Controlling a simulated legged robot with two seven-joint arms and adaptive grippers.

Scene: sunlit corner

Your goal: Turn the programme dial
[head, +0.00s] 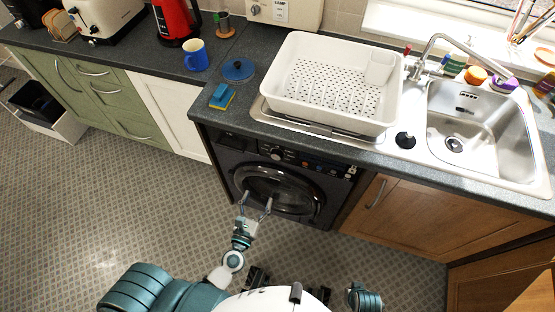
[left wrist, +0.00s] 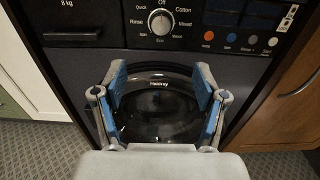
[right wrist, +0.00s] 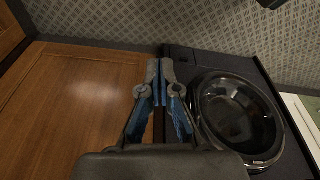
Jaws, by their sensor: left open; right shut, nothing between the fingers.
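The programme dial (left wrist: 160,22) is a round, pale knob on the black washing machine's panel, ringed by the words Off, Cotton, Mixed, Eco, Rinse and Quick. Its pointer is too small to read surely. In the head view the dial (head: 277,150) sits on the dark panel below the worktop. My left gripper (head: 257,200) is open and empty in front of the machine's round door, below the dial. In the left wrist view its blue-padded fingers (left wrist: 160,82) frame the door and are apart from the dial. My right gripper (right wrist: 160,72) is shut and empty, beside the wooden cupboard door.
Coloured round buttons (left wrist: 230,38) lie right of the dial, and a drawer (left wrist: 70,32) marked 8 kg lies left. The worktop edge overhangs the panel. A white dish rack (head: 285,105) and sink (head: 530,165) are above. Floor (head: 130,190) is clear on the left.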

